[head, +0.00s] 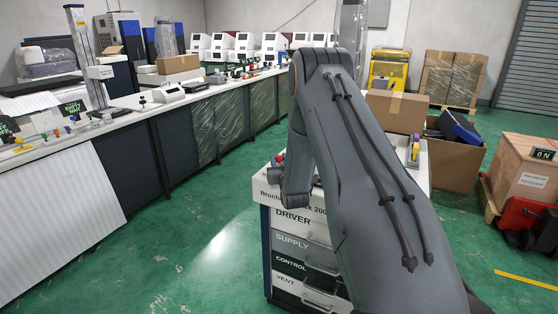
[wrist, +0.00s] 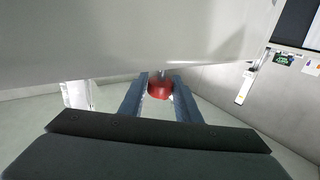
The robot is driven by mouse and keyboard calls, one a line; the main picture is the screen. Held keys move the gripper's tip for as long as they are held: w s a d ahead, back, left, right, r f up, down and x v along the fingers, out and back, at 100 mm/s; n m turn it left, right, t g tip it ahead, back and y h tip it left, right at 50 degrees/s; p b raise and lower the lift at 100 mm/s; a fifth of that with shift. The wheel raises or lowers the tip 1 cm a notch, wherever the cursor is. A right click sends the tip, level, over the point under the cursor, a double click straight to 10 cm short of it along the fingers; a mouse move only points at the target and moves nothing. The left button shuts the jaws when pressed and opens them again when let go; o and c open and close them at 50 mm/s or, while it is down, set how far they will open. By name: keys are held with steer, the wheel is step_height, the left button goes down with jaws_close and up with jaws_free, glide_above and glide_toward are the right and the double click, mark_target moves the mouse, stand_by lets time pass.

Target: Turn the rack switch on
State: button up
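The rack (head: 285,240) is a white and dark cabinet with panels marked DRIVER, SUPPLY, CONTROL and VENT. It stands in the middle of the head view, partly behind my arm. In the wrist view a round red knob (wrist: 160,89) sits between the tips of my gripper (wrist: 160,84), below a large pale surface. The two fingers are apart, one on each side of the knob. I cannot tell whether they touch it. In the head view my gripper is not clearly seen. I cannot make out which part of the rack the knob belongs to.
A long bench (head: 140,115) with equipment runs along the left. The green floor left of the rack is clear.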

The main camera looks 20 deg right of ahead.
steer(key=c, duration=0.5)
steer(key=shift+c, duration=0.2)
